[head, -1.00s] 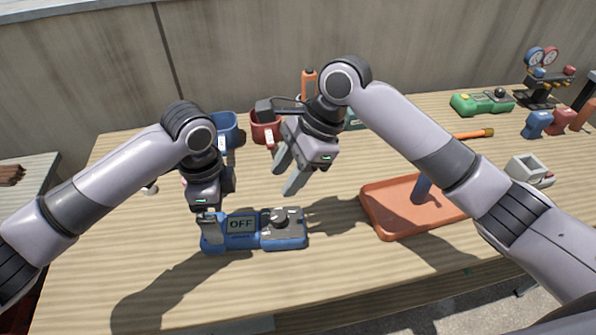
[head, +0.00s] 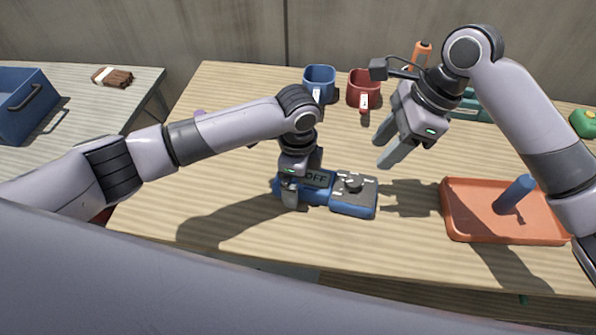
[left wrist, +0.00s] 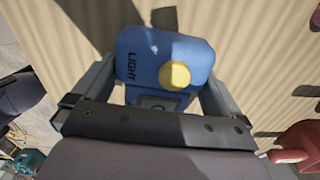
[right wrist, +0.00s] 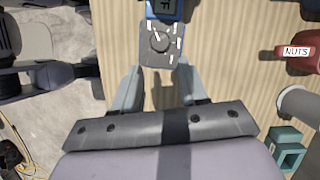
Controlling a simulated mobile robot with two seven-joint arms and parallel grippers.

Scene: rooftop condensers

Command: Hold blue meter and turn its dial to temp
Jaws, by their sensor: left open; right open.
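The blue meter (head: 317,197) lies flat on the wooden table, and its screen (head: 317,180) reads OFF. Its round dial (head: 352,184) sits on the grey right-hand panel and also shows in the right wrist view (right wrist: 158,42). My left gripper (head: 303,180) is open, with its fingers on either side of the meter's left end, partly covering it. The left wrist view shows this blue end (left wrist: 150,55), marked LIGHT, with a yellow button (left wrist: 174,75); contact cannot be told. My right gripper (head: 386,147) is open and empty, above the table behind and right of the dial.
An orange tray (head: 455,225) with a blue upright cylinder (head: 514,194) stands to the right. A blue bin (head: 25,105) is on a side table at left. The table in front of the meter is clear.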

